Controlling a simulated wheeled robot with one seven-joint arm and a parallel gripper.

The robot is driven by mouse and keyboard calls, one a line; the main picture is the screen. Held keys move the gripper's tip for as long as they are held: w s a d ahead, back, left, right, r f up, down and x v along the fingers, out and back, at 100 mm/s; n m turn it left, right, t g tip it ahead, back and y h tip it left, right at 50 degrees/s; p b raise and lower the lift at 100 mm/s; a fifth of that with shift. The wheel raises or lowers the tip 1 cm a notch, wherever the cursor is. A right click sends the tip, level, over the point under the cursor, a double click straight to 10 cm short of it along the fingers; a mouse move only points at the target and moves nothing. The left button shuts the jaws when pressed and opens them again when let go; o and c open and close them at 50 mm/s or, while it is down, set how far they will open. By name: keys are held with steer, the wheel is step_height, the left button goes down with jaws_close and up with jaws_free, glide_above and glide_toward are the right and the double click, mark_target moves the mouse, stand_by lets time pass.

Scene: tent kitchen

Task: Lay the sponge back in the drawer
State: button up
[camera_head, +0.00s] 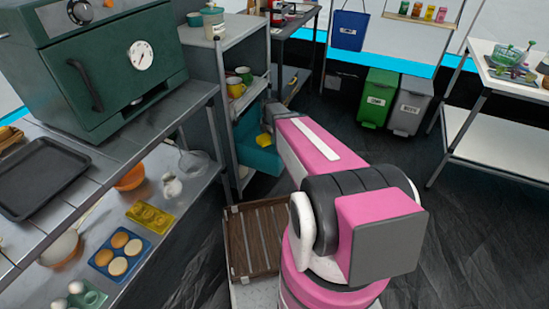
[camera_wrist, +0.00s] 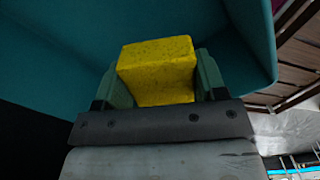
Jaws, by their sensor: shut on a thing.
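A yellow block-shaped sponge (camera_wrist: 158,62) sits between the two green fingers of my gripper (camera_wrist: 156,78) in the wrist view. The gripper is shut on it. The teal drawer (camera_wrist: 60,55) fills the background behind and around the sponge, with one wall rising at the right. I cannot tell whether the sponge touches the drawer's floor. In the head view the teal drawer (camera_head: 258,158) sticks out low from the grey shelf unit, below and left of my arm.
A brown slatted wooden crate (camera_head: 250,240) stands in front of the drawer. The grey shelf unit (camera_head: 225,130) holds mugs. At left, a counter carries a green oven (camera_head: 110,65) and a dark tray (camera_head: 38,178). Green and grey bins (camera_head: 392,100) stand at the back; floor at right is clear.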

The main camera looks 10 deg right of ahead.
steer(key=f, duration=0.1)
steer(key=f+n, duration=0.1)
steer(key=d+f, duration=0.1)
steer(key=shift+w+d, duration=0.1)
steer(key=shift+w, duration=0.15)
step_height(320, 180, down, 10)
steer(key=shift+r, duration=0.15)
steer(key=o, duration=1)
steer(key=shift+c, duration=0.2)
